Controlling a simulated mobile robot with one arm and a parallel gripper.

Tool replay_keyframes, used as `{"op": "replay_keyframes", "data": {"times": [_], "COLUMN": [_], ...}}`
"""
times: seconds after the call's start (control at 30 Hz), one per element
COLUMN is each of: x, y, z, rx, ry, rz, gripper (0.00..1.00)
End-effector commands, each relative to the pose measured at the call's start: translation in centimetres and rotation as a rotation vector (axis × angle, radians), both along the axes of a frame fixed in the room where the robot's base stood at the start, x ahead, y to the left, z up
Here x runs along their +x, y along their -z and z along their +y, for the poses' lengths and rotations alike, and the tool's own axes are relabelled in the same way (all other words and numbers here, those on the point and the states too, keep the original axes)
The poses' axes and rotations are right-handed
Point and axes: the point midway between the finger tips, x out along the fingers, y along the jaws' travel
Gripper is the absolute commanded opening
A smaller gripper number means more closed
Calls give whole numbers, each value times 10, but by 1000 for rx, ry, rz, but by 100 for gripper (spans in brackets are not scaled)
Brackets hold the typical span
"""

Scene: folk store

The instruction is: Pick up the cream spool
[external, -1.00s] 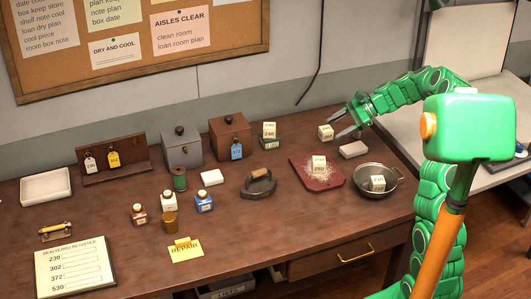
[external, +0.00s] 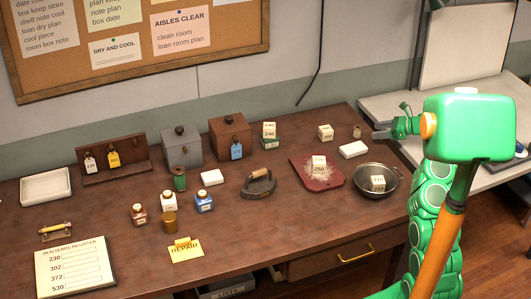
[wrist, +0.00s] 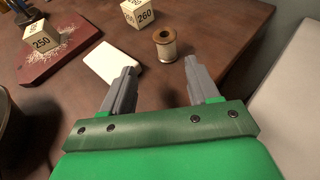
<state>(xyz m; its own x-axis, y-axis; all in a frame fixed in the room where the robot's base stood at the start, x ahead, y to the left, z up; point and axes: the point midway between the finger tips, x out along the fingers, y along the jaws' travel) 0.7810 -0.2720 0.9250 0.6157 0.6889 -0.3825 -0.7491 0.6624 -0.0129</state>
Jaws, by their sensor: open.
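The cream spool (wrist: 164,44) stands upright near the table's right edge, with pale thread between brown ends. In the external view the spool (external: 357,131) is a small shape just right of a cream number cube. My gripper (wrist: 160,77) is open and empty in the wrist view. The spool lies ahead of the fingertips, between their lines and nearer the right finger, and apart from both. In the external view my gripper (external: 380,134) is just right of the spool, partly hidden by my green body.
A cream cube (wrist: 136,12) stands left of the spool, and a white block (wrist: 106,62) lies near the left finger. A red board (external: 318,178) with a cube and a pan (external: 392,192) are nearer. The table edge is close on the right.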

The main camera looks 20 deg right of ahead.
Motion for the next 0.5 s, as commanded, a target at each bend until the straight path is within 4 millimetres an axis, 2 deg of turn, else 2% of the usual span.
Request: {"op": "replay_keyframes", "data": {"times": [0.17, 0.5], "x": [2, 18], "y": [8, 19], "z": [-8, 9], "rx": [8, 9], "ry": [24, 25], "rz": [10, 11], "gripper": [60, 60]}}
